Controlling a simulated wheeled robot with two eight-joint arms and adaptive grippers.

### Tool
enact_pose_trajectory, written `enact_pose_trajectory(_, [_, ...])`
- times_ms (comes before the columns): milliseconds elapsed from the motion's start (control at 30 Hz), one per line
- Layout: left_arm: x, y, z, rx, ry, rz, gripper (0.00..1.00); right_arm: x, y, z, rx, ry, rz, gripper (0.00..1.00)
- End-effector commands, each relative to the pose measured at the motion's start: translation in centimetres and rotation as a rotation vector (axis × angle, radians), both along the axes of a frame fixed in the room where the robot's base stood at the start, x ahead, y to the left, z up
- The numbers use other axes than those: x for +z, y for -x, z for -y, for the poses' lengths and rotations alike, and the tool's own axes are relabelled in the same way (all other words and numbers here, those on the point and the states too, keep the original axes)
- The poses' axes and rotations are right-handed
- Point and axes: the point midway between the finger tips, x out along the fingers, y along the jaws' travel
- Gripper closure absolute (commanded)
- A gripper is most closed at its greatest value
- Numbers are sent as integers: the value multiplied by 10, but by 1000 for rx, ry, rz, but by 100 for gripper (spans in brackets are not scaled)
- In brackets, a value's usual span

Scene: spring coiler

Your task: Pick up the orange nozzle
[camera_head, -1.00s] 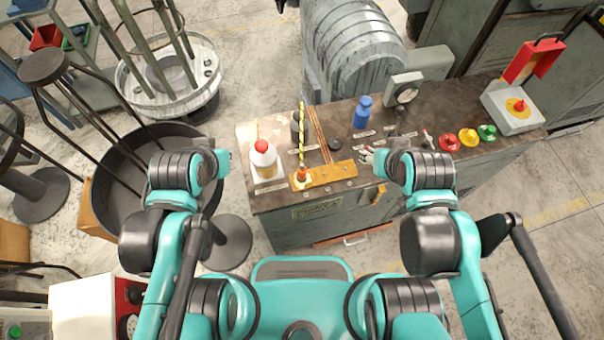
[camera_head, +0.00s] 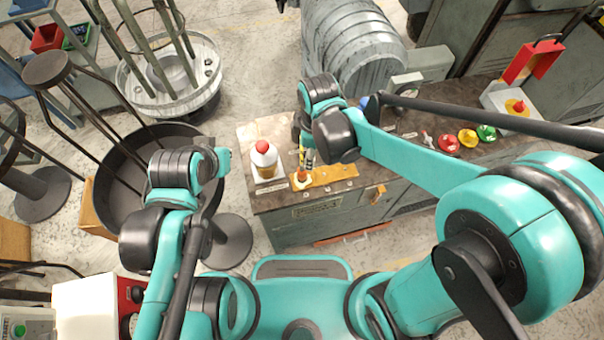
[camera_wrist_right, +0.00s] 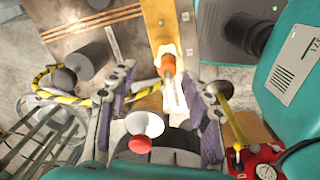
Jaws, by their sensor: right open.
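The orange nozzle (camera_head: 303,175) is near the front left of the workbench, at the left end of a yellow-brown strip (camera_head: 335,176). A yellow-and-black striped hose or rod appears beside it. In the right wrist view the orange nozzle (camera_wrist_right: 168,65) shows on a pale base, just beyond the fingers and between their lines. My right gripper (camera_wrist_right: 162,108) is open, with nothing between its fingers. In the head view my right gripper (camera_head: 307,150) is over the nozzle and hides part of the striped piece. My left gripper (camera_head: 224,161) is left of the bench; its fingers are unclear.
A dark cylinder (camera_wrist_right: 83,68) and copper rods (camera_wrist_right: 103,28) lie nearby. Red, yellow and green pieces (camera_head: 468,138) are at the bench's right.

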Motion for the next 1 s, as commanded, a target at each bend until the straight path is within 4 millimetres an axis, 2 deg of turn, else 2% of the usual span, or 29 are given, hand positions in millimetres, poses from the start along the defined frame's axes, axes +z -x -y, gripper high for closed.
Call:
enact_pose_trajectory(33, [1, 0, 0, 0, 0, 0, 100, -7, -1, -9, 61, 11, -21, 50])
enact_pose_trajectory(200, [0, 0, 0, 0, 0, 0, 100, -22, 1, -20, 166, 29, -57, 50])
enact_pose_trajectory(567, [-17, 0, 0, 0, 0, 0, 100, -59, 4, -22, 172, 30, -60, 50])
enact_pose_trajectory(800, [-35, 0, 0, 0, 0, 0, 100, -95, 9, -24, 170, 30, -59, 50])
enact_pose_trajectory(1000, [-34, 0, 0, 0, 0, 0, 100, -98, 9, -24, 169, 30, -59, 50])
